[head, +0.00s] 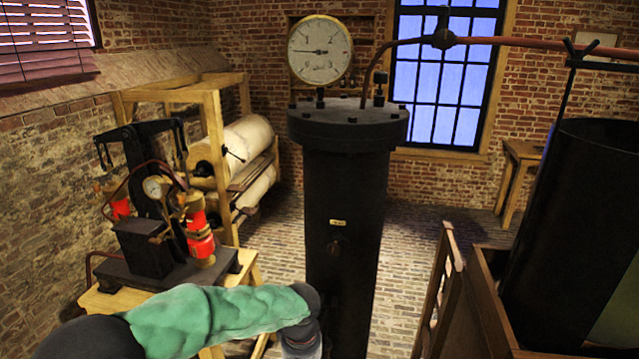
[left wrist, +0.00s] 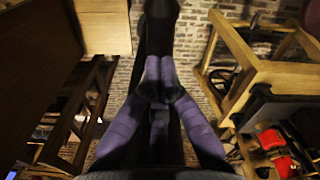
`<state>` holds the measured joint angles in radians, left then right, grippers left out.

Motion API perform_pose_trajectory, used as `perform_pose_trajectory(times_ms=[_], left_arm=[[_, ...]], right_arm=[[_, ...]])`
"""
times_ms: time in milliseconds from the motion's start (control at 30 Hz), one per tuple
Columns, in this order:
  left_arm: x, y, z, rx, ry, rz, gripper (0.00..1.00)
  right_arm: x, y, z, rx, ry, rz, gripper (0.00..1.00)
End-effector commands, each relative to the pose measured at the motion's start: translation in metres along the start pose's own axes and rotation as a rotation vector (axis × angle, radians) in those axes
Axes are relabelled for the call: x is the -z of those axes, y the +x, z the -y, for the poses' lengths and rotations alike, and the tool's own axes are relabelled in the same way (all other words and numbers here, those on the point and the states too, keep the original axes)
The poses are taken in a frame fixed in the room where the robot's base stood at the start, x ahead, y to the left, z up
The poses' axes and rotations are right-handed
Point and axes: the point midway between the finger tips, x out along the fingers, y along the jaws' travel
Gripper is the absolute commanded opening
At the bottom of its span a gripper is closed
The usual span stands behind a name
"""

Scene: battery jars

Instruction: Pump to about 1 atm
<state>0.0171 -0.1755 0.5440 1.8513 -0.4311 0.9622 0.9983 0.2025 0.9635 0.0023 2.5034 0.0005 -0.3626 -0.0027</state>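The large round pressure gauge (head: 320,50) stands on top of the tall black cylinder (head: 345,200); its needle points to the left, and its numbers are too small to read. A hand pump (head: 150,215) with a black frame, red cylinders and a small dial (head: 153,187) stands at the left. My left arm, in a green sleeve, reaches in from the lower left, and its end is low beside the black cylinder. In the left wrist view my left gripper (left wrist: 159,72) has its fingertips drawn close together, with nothing clearly held. My right gripper is not in view.
The pump stands on a wooden table (head: 105,303). A wooden frame with pale rollers (head: 248,145) is behind it. A large dark vessel (head: 560,220) in a wooden box stands at the right. A reddish pipe (head: 540,43) crosses overhead. Brick floor is clear behind the cylinder.

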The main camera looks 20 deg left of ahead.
Motion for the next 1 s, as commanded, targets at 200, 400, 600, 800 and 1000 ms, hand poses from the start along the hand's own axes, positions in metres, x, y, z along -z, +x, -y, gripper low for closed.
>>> perform_pose_trajectory(times_ms=[200,400,600,800,1000], left_arm=[[0.000,0.001,0.000,0.000,0.000,0.000,0.00],[0.000,0.009,0.000,0.000,0.000,0.000,0.00],[0.000,0.039,0.000,0.000,0.000,0.000,0.00],[0.000,0.066,0.000,0.000,-0.001,0.001,0.00],[0.000,0.094,0.000,0.000,-0.001,0.000,0.00]], right_arm=[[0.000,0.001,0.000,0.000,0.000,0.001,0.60],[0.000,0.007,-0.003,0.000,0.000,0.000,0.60],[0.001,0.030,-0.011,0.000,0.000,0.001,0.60],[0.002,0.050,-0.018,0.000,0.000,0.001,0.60],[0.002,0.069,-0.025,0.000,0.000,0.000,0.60]])
